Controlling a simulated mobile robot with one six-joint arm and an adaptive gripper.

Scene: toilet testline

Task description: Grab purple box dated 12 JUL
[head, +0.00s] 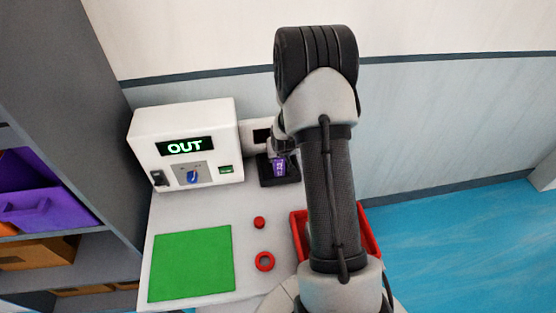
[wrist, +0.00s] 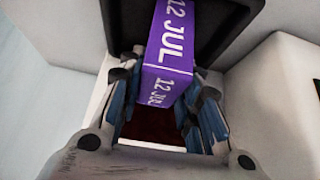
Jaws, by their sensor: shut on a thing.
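The purple box (wrist: 166,50) has "12 JUL" in white on its top and its front face in the wrist view. My gripper (wrist: 160,115) is shut on the box, with one finger on each side of its near end. The far end of the box lies over a dark recess or tray. In the head view the purple box (head: 279,166) stands at the small dark stand (head: 278,181) beside the white machine. My arm covers much of the gripper there, so the fingertips are hard to see.
A white machine (head: 160,121) shows "OUT" in green and has a blue knob. A green mat (head: 190,264), a red button (head: 259,222) and a red ring (head: 264,261) lie on the white table. A red tray (head: 370,238) is partly behind my arm. Shelves with a purple bin (head: 45,210) stand left.

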